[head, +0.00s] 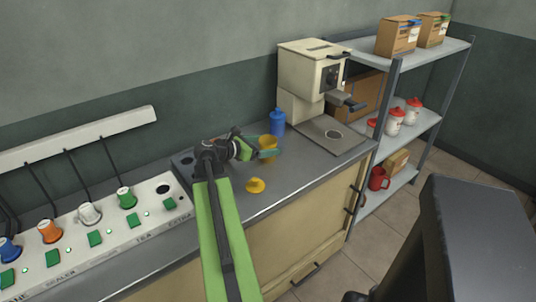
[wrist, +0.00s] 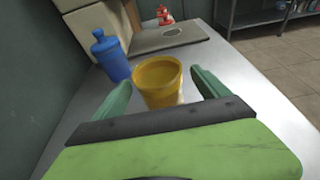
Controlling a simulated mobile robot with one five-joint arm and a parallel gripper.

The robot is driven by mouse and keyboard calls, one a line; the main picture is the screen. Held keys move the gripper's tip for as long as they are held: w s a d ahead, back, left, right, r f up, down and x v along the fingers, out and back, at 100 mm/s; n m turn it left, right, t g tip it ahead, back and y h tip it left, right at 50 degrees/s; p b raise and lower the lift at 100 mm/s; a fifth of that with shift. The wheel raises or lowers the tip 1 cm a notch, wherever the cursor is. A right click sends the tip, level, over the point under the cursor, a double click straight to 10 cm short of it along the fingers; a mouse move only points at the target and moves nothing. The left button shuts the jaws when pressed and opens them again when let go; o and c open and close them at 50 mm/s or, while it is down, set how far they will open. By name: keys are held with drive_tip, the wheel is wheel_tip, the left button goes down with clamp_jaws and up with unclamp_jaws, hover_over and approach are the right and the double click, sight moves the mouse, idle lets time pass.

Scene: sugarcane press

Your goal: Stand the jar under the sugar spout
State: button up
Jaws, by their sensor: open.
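A yellow open-topped jar (head: 268,142) stands on the grey counter. In the wrist view the same jar (wrist: 158,80) is upright between the two green fingers of my gripper (wrist: 162,92), with a gap showing on either side. My gripper (head: 262,150) is open around the jar. A small yellow lid-like piece (head: 256,185) lies on the counter in front of it. The cream machine (head: 312,72) with a dark spout and handle (head: 350,102) stands at the back right, over a plate with a round hole (head: 333,134). No label marks it as the sugar spout.
A blue bottle (head: 277,122) stands just behind the jar, and left of it in the wrist view (wrist: 110,55). A panel with coloured knobs and green switches (head: 95,225) is at left. A shelf rack (head: 415,125) holds boxes, red-lidded white jars and a red mug.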

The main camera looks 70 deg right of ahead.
drive_tip(key=shift+x, duration=0.8)
clamp_jaws()
drive_tip(key=shift+r, duration=0.1)
